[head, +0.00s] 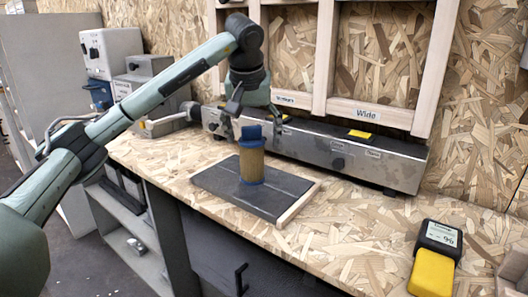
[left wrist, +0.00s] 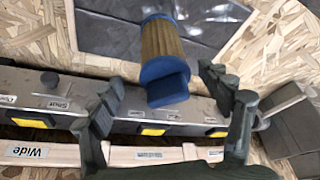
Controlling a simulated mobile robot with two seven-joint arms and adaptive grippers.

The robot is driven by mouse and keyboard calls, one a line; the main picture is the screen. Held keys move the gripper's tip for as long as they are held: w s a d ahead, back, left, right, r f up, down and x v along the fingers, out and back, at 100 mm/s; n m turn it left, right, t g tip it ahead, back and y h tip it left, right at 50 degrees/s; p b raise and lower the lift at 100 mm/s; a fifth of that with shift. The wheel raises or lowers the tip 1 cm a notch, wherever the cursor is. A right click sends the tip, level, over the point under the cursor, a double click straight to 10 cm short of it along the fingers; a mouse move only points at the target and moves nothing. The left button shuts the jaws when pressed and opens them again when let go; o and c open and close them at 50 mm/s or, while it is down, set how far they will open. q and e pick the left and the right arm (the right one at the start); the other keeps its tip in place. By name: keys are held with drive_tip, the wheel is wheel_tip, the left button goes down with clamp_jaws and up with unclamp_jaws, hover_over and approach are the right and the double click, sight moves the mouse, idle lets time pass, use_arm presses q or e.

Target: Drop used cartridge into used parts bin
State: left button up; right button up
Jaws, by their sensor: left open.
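The cartridge (head: 251,165) stands upright on a dark grey mat (head: 215,181) on the bench. It has a tan ribbed body, a blue base ring and a blue tab on top. My left gripper (head: 258,112) is above it, fingers pointing down, open and empty. In the left wrist view, the cartridge (left wrist: 162,42) shows with its blue tab toward the space between the spread fingers (left wrist: 161,80); they do not appear to touch it. I cannot identify a used parts bin with certainty. My right gripper is out of view.
A long grey metal unit (head: 330,152) with yellow labels runs behind the mat, below a wooden frame (head: 433,75). A yellow and black meter (head: 434,262) lies at the bench's right. Grey boxes (head: 112,50) stand at the back left.

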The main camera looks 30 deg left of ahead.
sight(253, 156)
use_arm(q)
drive_tip(key=shift+w+a+f, duration=0.1)
drive_tip(key=shift+w+a, duration=0.05)
drive_tip(key=shift+a, duration=0.05)
drive_tip(key=x, duration=0.7)
drive_tip(key=shift+a+f, duration=0.1)
drive_tip(key=shift+f, duration=0.05)
drive_tip(key=c, duration=1.6)
